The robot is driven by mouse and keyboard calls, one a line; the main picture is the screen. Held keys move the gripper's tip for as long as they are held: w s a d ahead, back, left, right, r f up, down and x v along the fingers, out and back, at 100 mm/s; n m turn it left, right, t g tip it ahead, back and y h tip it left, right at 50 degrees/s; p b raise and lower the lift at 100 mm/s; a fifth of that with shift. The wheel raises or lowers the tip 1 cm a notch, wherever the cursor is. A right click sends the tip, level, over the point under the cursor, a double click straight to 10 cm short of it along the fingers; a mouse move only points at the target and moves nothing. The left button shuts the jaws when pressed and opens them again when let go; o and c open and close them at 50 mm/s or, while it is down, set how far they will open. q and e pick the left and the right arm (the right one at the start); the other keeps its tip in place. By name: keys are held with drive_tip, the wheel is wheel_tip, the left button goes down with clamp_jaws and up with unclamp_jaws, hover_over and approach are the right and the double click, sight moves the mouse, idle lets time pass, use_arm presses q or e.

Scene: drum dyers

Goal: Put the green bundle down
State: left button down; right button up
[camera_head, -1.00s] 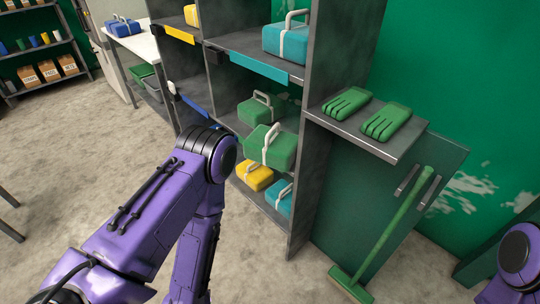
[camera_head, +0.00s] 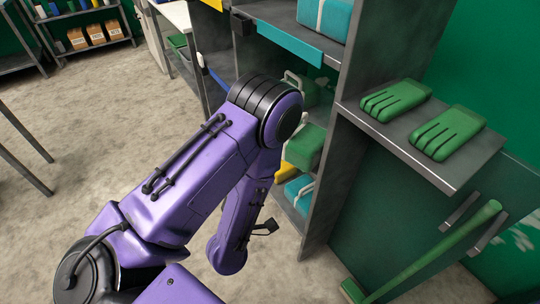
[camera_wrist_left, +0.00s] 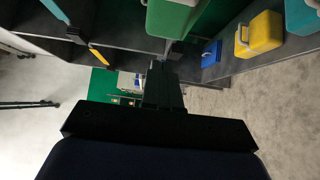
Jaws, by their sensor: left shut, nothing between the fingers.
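A green bundle (camera_head: 305,147) with a pale strap and handle sits on a middle level of the grey shelf unit (camera_head: 319,195), partly hidden by my left arm. Another green bundle (camera_head: 309,91) with a pale handle is deeper in, behind it. In the left wrist view a green bundle (camera_wrist_left: 172,18) shows at the top edge, just beyond my left gripper (camera_wrist_left: 160,72). That gripper is shut and empty, apart from the bundle. In the head view the left gripper's fingers are not clearly visible below my purple forearm. My right gripper is not in view.
Teal (camera_head: 299,188) and yellow (camera_head: 286,171) bundles lie on the level below. A large teal bundle (camera_head: 325,17) is higher up. Floor at left is open.

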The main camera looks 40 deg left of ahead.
use_arm(q)
drive_tip(key=w+d+p+x, duration=0.1)
drive_tip(key=d+p+x, duration=0.1)
drive_tip(key=x, duration=1)
drive_tip(key=shift+d+p, duration=0.15)
drive_tip(key=shift+p, duration=0.4)
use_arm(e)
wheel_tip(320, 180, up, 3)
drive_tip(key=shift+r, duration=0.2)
use_arm(q)
drive_tip(key=shift+w+r, duration=0.1)
drive_tip(key=shift+r, duration=0.05)
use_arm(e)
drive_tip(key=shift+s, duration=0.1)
